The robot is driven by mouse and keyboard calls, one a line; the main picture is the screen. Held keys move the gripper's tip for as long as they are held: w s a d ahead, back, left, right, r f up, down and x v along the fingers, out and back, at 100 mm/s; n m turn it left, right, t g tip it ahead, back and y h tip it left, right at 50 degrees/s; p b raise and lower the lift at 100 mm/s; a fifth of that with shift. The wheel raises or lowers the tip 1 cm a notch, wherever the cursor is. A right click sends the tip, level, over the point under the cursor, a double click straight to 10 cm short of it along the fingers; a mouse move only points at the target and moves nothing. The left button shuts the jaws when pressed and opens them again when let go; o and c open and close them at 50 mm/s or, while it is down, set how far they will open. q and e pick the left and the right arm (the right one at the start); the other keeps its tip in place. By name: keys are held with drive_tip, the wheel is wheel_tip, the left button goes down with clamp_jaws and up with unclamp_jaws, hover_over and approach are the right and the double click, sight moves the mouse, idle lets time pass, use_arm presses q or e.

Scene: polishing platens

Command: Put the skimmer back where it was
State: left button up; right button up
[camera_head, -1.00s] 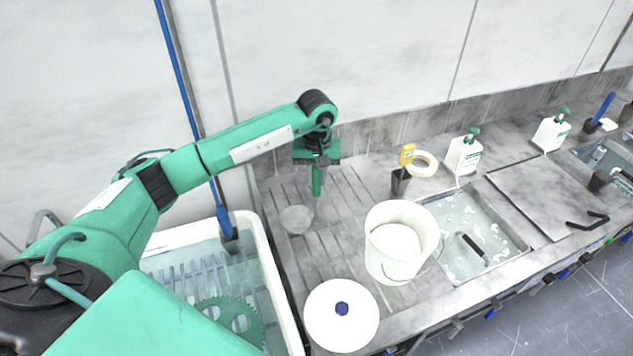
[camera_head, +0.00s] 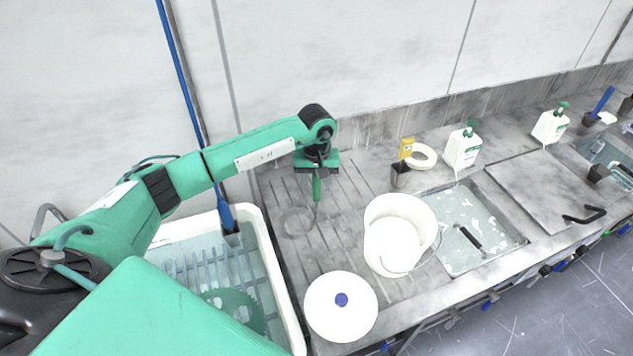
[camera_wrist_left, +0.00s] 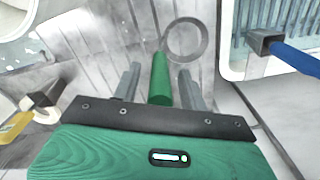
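The skimmer is a green handle (camera_wrist_left: 160,80) with a round pale mesh hoop (camera_wrist_left: 184,40). In the head view the hoop (camera_head: 298,221) is over the ribbed drainboard (camera_head: 345,235), and its handle shows below my gripper. My left gripper (camera_head: 316,188) is above the drainboard. In the left wrist view my left gripper (camera_wrist_left: 160,85) has its fingers on both sides of the handle, with a visible gap on each side. It looks open around the handle. Whether the hoop rests fully on the drainboard is hard to tell. My right gripper is not in view.
A white basin (camera_head: 262,250) with a blue-handled tool (camera_head: 226,217) is at left.

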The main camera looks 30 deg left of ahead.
use_arm(q)
drive_tip(key=shift+r, duration=0.1)
drive_tip(key=shift+r+p, duration=0.15)
drive_tip(key=shift+p, duration=0.15)
wheel_tip(320, 180, up, 11)
drive_tip(key=b, duration=0.5)
drive_tip(key=shift+f+b, duration=0.2)
drive_tip(key=shift+b, duration=0.15)
drive_tip(key=shift+r, duration=0.65)
drive_tip(key=shift+d+f, duration=0.1)
